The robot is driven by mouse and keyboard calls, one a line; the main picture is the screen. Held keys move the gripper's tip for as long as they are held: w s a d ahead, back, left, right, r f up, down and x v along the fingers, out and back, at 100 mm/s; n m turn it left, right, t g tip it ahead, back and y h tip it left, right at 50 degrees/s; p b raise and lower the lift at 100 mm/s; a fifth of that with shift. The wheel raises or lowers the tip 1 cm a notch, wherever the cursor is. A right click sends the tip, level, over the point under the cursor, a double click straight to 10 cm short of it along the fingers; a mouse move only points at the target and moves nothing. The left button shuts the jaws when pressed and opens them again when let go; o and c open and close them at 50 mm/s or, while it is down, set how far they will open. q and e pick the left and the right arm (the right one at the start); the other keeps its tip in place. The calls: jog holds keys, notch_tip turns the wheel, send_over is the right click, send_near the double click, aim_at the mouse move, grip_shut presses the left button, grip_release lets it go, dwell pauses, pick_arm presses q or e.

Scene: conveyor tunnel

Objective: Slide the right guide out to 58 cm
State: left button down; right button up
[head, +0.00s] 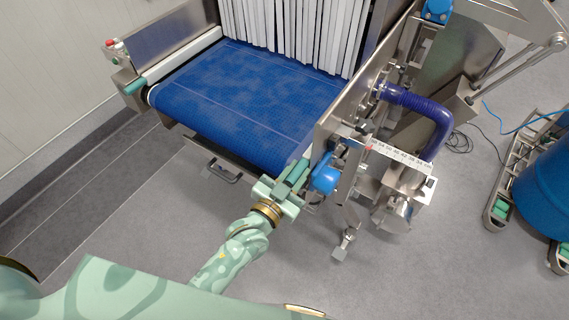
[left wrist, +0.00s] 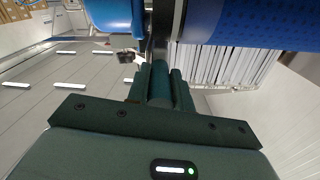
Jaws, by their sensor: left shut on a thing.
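The right guide (head: 345,105) is a metal side plate along the right edge of the blue belt (head: 245,95). My left gripper (head: 288,182) is at the near end of this guide, shut on its teal handle. In the left wrist view the handle (left wrist: 160,88) shows between the dark fingers. A blue knob (head: 322,180) sits just right of the gripper and also shows in the left wrist view (left wrist: 113,14). A white scale (head: 400,157) with numbers runs to the right of the knob; its reading is too small to tell. My right gripper is not in view.
White strip curtains (head: 295,35) hang over the belt's far end. The left guide (head: 165,35) has a similar green handle (head: 135,87). A purple hose (head: 425,108) and metal brackets crowd the right side. A blue drum (head: 545,195) stands far right. Floor in front is clear.

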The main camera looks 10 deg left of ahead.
pick_arm(q)
jog(key=shift+d, duration=0.1)
jog(key=c, duration=1.6)
grip_release()
jog(key=shift+c, duration=0.2)
jog(key=o, duration=0.4)
jog(key=shift+s+d, duration=0.1)
jog(key=shift+d, duration=0.1)
jog(key=shift+s+a, duration=0.1)
jog(key=shift+a, duration=0.05)
jog(key=v, duration=1.6)
